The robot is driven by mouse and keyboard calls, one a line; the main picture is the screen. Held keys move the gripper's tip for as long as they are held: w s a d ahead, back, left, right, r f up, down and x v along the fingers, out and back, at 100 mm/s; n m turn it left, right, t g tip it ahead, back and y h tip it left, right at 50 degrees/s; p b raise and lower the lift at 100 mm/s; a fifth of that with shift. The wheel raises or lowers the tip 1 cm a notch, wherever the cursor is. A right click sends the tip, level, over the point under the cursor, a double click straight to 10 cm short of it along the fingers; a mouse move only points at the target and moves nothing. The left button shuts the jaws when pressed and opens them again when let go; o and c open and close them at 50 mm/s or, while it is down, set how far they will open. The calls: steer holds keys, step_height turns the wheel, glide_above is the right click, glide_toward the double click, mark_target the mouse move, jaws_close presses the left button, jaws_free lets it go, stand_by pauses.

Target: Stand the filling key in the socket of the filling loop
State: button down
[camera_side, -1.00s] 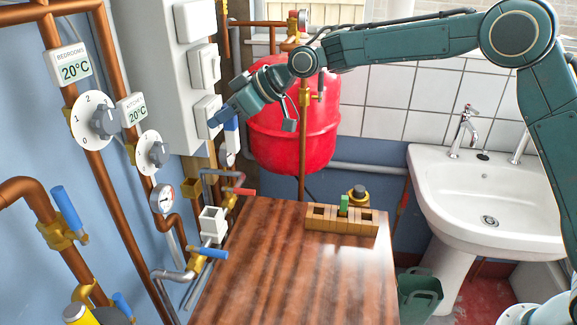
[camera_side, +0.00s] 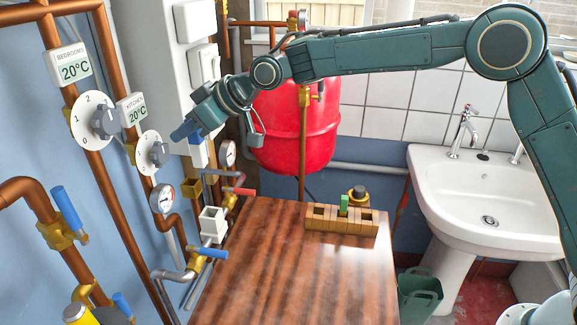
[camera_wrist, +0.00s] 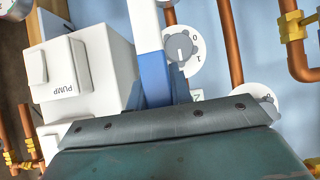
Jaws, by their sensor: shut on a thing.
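My gripper (camera_side: 190,132) is shut on the filling key (camera_side: 199,155), left of the red tank. The key is blue at the top and white below, and hangs roughly upright. In the wrist view the key (camera_wrist: 153,65) runs up from the jaws, blue near them and white farther out. The filling loop has a white, box-like piece (camera_side: 213,222) on its pipe, which looks like the socket. It is below the key and slightly right of it in the side view, with a clear gap between. The inside of the socket cannot be made out.
Pipes with a red-handled valve (camera_side: 243,191), a blue-handled valve (camera_side: 210,253) and gauges (camera_side: 227,153) crowd the socket. Dials (camera_side: 152,153) and the white boiler casing (camera_side: 150,70) are close to my gripper. A slotted wooden block (camera_side: 325,223) stands on the table (camera_side: 300,270), otherwise clear.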

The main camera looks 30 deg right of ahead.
step_height(320, 180, down, 16)
steer(key=shift+f, duration=0.2)
stand_by(0.7)
steer(key=shift+f, duration=0.1)
steer(key=c, duration=1.3)
jaws_free()
steer(key=shift+o, duration=0.2)
steer(key=v, duration=1.2)
steer(key=shift+r, duration=0.25)
